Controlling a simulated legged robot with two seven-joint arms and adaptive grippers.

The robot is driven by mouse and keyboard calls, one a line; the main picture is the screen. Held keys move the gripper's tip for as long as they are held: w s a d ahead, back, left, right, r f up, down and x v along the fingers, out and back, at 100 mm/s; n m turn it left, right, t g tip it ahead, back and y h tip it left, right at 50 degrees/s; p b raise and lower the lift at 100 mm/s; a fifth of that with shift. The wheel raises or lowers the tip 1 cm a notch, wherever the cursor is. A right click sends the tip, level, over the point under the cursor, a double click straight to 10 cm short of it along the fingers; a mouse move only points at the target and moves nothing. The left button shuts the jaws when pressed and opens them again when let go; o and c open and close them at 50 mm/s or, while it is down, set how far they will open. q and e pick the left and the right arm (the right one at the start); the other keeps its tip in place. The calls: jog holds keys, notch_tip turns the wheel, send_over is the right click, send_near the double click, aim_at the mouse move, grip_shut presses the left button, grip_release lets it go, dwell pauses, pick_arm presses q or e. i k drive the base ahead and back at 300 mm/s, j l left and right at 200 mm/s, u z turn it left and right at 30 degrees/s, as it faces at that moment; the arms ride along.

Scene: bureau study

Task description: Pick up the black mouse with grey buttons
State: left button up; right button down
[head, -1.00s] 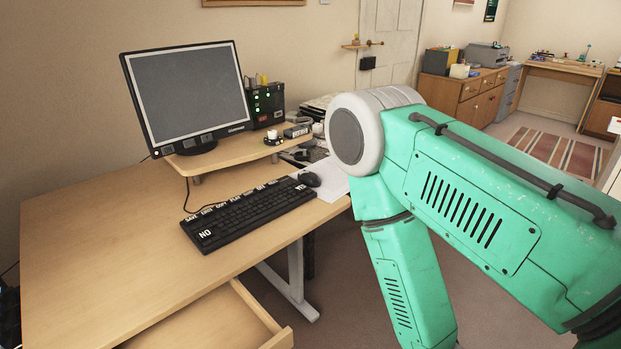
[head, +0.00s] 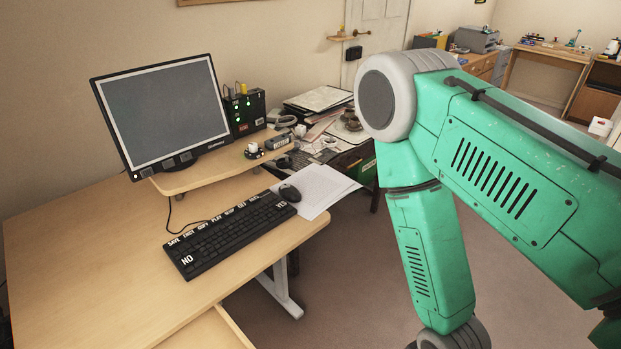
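My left arm and gripper are not in view.
A monitor (head: 165,112) stands on a raised wooden shelf (head: 215,165) behind the keyboard. A black box with green lights (head: 245,112) is beside it. A cluttered second desk is behind the papers. An open drawer (head: 207,331) juts out at the front. The desk's left part is clear.

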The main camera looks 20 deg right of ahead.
aim_at(289, 192)
jog(key=i+l+z, duration=0.35)
jog(key=l, duration=0.25)
jog(key=i+l+z, duration=0.6)
jog(key=i, duration=0.2)
jog(key=i+j, duration=0.3)
jog(key=j, duration=0.1)
